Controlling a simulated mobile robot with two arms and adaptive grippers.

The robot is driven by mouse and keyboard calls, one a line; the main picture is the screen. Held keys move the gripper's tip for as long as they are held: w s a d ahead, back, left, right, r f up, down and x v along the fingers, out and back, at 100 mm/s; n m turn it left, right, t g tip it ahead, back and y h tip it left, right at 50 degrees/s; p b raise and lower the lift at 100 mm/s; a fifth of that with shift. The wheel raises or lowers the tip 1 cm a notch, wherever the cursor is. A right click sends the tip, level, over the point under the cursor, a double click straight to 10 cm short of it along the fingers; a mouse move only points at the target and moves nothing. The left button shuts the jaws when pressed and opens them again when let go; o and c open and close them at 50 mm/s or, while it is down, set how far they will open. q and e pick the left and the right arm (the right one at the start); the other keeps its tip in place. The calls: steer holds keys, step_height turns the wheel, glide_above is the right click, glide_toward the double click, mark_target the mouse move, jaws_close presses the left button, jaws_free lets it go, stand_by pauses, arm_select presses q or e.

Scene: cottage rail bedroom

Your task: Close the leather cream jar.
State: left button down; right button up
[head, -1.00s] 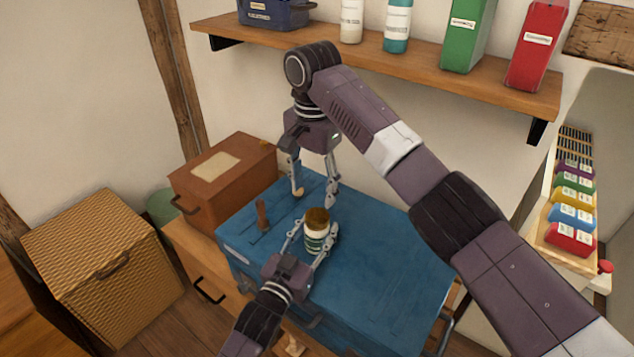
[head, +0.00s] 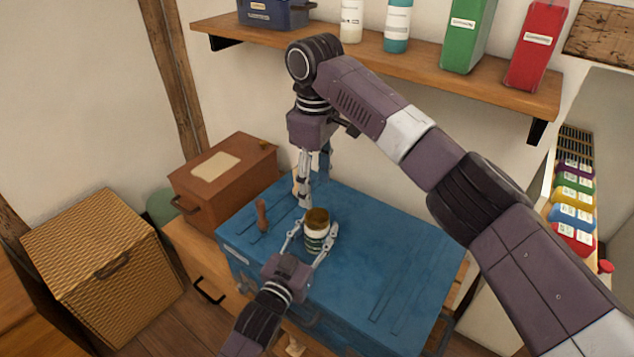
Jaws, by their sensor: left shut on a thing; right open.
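The leather cream jar (head: 315,241) is a small white jar with a green label and a brown top. It stands upright on the blue chest (head: 390,250). I cannot tell whether the brown top is a lid or the cream inside. My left gripper (head: 312,236) is shut around the jar's sides, one finger on each side. My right gripper (head: 304,200) is open, pointing down just behind and left of the jar. It is seen nearly edge-on, so its fingers overlap and the space between them is hidden. No separate lid is clearly visible.
A brown upright peg-like tool (head: 262,215) stands on the chest left of the jar. A brown box (head: 225,175) is behind left, a wicker basket (head: 95,270) far left. A wall shelf (head: 400,70) holds bottles and folders. The chest's right side is clear.

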mark_target(317, 215)
steer(key=n, duration=0.7)
steer(key=shift+s+d+r, duration=0.1)
steer(key=shift+d+r, duration=0.05)
steer(key=shift+d, duration=0.05)
steer(key=shift+f, duration=4)
